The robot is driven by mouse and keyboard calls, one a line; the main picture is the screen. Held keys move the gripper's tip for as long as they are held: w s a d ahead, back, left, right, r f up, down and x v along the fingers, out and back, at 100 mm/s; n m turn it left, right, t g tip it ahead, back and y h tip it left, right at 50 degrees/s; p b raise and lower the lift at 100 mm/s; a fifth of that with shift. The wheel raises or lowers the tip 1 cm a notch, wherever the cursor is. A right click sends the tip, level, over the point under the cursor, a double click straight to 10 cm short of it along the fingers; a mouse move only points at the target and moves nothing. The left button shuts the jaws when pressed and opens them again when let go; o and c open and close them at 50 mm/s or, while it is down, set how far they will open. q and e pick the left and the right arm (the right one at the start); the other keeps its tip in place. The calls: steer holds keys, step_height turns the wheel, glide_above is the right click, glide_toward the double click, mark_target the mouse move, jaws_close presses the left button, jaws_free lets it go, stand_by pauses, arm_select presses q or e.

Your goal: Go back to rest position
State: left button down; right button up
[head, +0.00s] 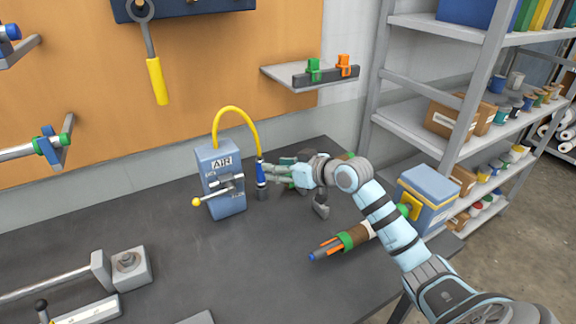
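My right arm comes in from the lower right, and its pale blue gripper (275,173) points left over the dark table. Its fingertips are at the blue air nozzle (261,173), which stands upright at the end of a yellow hose (236,112). I cannot tell whether the fingers are closed on the nozzle or only beside it. The hose arches up from a blue-grey box marked AIR (221,180), with a yellow-knobbed lever on its front. My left gripper is not in view.
A brown and green tool with orange and blue ends (340,243) lies under my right forearm. A blue box (430,194) stands at the table's right, near grey shelving (410,121). A metal fixture (123,268) is at the lower left. The table's front middle is mostly clear.

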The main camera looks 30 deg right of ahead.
steer(key=v, duration=0.4)
stand_by(0.3)
